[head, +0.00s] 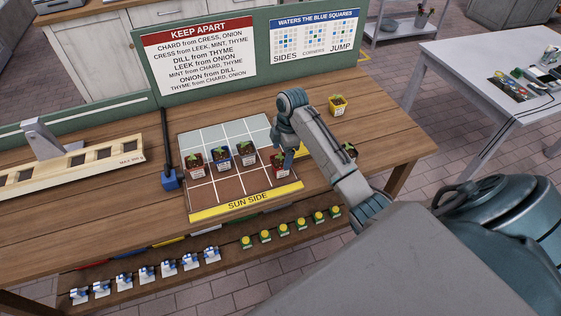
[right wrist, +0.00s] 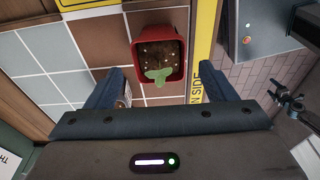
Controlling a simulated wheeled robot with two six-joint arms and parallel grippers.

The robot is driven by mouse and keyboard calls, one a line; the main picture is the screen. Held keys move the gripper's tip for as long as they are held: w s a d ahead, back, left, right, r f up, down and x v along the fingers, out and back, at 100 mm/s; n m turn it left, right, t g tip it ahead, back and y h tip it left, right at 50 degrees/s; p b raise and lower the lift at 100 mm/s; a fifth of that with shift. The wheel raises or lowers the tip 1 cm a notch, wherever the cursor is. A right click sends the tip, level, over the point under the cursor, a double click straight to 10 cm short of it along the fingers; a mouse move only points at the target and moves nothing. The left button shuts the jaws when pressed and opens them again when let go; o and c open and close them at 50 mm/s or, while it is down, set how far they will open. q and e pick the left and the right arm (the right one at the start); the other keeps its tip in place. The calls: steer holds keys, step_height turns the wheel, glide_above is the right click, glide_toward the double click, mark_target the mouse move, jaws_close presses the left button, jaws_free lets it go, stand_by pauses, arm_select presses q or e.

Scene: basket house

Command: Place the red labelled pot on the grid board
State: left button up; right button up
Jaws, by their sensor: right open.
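A red pot (head: 282,172) with a white label, soil and a green sprout stands upright on the grid board (head: 226,131), in a brown square at its right side by the yellow "SUN SIDE" strip. My right gripper (head: 288,157) is just over this pot and partly hides it. In the right wrist view the red pot (right wrist: 158,32) is ahead of and between the open fingers (right wrist: 160,72), with a gap on each side. My left gripper is not in view.
A red pot (head: 195,164), a blue pot (head: 221,159) and another red pot (head: 248,159) stand in a row on the board. A yellow pot (head: 338,106) stands on the table behind. A dark pot (head: 349,150) is partly hidden by my arm. A wooden rack (head: 75,165) lies left.

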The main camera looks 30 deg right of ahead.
steer(key=r, duration=0.1)
steer(key=r+b, duration=0.1)
steer(key=r, duration=0.1)
steer(key=d+r, duration=0.1)
steer(key=r, duration=0.1)
steer(key=shift+r+b, duration=0.15)
steer(key=shift+b, duration=0.15)
step_height(320, 180, up, 2)
steer(key=shift+s+d+r+p, duration=0.15)
steer(key=shift+r+p, duration=0.1)
steer(key=shift+p, duration=0.7)
steer(key=shift+f, duration=0.1)
